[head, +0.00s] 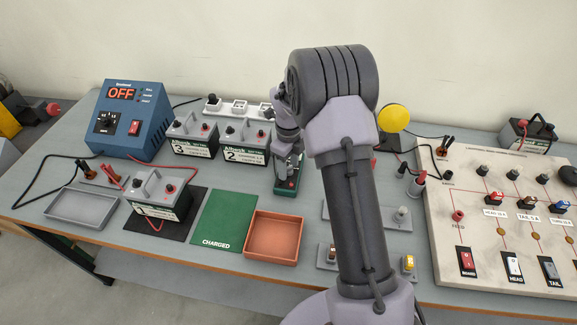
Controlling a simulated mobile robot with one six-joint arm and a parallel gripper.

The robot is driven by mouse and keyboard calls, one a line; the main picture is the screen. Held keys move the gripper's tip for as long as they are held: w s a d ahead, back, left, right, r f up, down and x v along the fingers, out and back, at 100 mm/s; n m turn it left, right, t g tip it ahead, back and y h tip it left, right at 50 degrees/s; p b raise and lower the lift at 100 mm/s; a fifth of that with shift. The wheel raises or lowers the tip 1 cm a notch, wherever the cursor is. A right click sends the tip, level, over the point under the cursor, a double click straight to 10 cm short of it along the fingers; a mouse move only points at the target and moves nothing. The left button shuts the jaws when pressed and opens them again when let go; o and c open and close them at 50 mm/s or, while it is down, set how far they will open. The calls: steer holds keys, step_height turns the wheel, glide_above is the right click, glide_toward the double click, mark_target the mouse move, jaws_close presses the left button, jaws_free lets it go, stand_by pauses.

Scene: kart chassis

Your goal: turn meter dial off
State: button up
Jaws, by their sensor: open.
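A dark green device (286,187), which looks like the meter, sits on the bench behind and left of my arm. Its upper face is mostly covered by my wrist and gripper, so its dial and the dial's setting cannot be made out. My gripper (289,160) points down right over this device, with its fingers small and dark in the head view. It is open. Whether the fingers touch or straddle the dial cannot be told.
Batteries labelled 3 (193,139) and 2 (246,142) stand left of the gripper. A blue charger (130,118) reads OFF. A battery on a black mat, a green CHARGED mat (224,220) and an orange tray (275,237) lie in front. A switch panel (455,250) stands right.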

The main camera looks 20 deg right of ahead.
jaws_close()
steer(key=shift+n, duration=0.4)
steer(key=n, duration=0.8)
steer(key=shift+n+p, duration=0.3)
steer(key=shift+p, duration=0.05)
steer(key=n, duration=0.4)
steer(key=shift+p, duration=0.4)
steer(key=shift+n+p, duration=0.4)
steer(key=shift+n, duration=2)
